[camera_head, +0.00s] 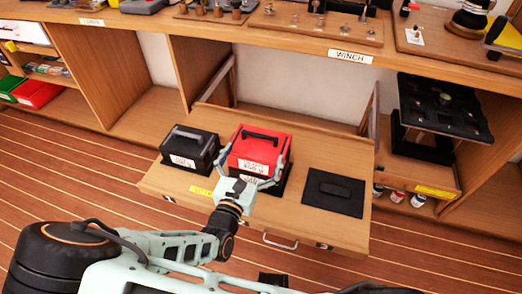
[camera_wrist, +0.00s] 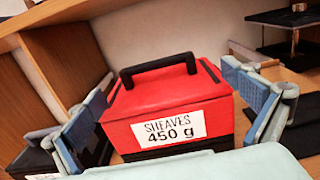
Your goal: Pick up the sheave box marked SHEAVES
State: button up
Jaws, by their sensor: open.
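The sheave box is red with a black handle on its lid and a black lower part; it stands on a pulled-out wooden drawer board (camera_head: 300,222). In the wrist view the sheave box (camera_wrist: 165,103) carries a white label reading SHEAVES 450 g. In the head view the sheave box (camera_head: 262,143) is partly covered by my gripper (camera_head: 257,172). In the wrist view my gripper (camera_wrist: 170,115) is open, with one pale finger with a blue pad on each side of the box.
A black box (camera_head: 190,148) with a grey handle stands close to the left. A flat black lidded recess (camera_head: 332,193) lies to the right on the board. The wooden bench top (camera_head: 290,40) with a WINCH label overhangs behind. A raised black tray (camera_head: 445,105) stands at right.

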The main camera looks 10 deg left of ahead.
aim_at(259, 137)
jog(key=w+b, duration=0.1)
jog(key=w, duration=0.2)
jog(key=w+b, duration=0.1)
jog(key=w, duration=0.2)
jog(key=shift+w+d+r, duration=0.2)
jog(key=shift+w, duration=0.1)
jog(key=c, duration=2.1)
